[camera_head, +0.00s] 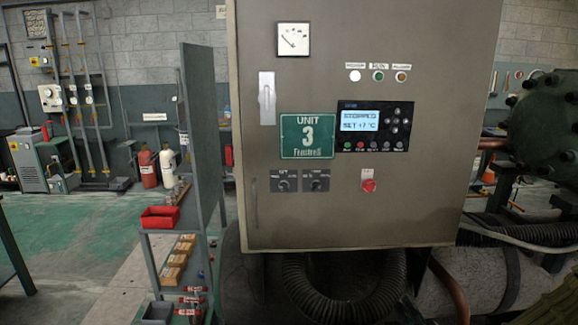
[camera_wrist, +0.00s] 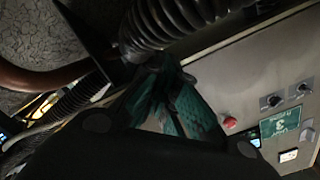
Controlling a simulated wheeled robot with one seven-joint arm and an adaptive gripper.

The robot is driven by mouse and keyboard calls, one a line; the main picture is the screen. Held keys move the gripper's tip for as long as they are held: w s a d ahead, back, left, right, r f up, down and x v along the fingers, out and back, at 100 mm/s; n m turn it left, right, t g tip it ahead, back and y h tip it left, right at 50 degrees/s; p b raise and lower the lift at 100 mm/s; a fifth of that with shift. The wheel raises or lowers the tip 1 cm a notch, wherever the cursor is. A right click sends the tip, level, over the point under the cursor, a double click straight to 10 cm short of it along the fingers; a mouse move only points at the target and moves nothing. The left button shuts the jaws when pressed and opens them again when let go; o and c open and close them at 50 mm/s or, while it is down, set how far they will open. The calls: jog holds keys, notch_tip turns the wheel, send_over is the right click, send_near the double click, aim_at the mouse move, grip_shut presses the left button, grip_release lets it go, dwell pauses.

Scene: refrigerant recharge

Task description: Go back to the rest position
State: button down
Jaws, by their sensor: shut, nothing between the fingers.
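My gripper (camera_wrist: 165,72) shows in the wrist view as dark links with green finger pads. Its fingers are shut with nothing between them. It points toward a black ribbed hose (camera_wrist: 170,22) under the control cabinet; I cannot tell whether they touch. In the head view the gripper is not visible. The cabinet (camera_head: 400,215) fills the middle there, with a "UNIT 3" sign (camera_head: 307,136), a display (camera_head: 360,121) reading "STOPPED", two rotary switches (camera_head: 300,180) and a red button (camera_head: 369,186).
A rack (camera_head: 200,110) with a red bin (camera_head: 160,217) stands left of the cabinet. Ribbed hose (camera_head: 345,290) and copper pipe (camera_head: 449,285) run below the cabinet. A green flanged vessel (camera_head: 545,120) is at right. Green floor (camera_head: 75,230) at left is mostly open.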

jog(key=s+a+f+n+g, duration=0.1)
jog(key=s+a+f+g, duration=0.2)
jog(key=s+f, duration=0.35)
jog(key=s+a+f+n+g+y, duration=0.1)
jog(key=s+a+f+n+g, duration=0.2)
jog(key=s+f, duration=0.4)
jog(key=s+a+f+g, duration=0.3)
jog(key=s+f+g, duration=0.15)
jog(key=f, duration=0.35)
jog(key=s+f+n+g+h, duration=0.1)
jog(key=s+f+g, duration=0.1)
jog(key=s, duration=0.8)
jog(key=s+f+n+g+h, duration=0.1)
jog(key=s+g, duration=0.4)
jog(key=s, duration=0.6)
notch_tip(320, 180, down, 2)
jog(key=shift+f+n+p, duration=0.2)
jog(key=shift+n+p, duration=0.15)
jog(key=shift+n, duration=0.45)
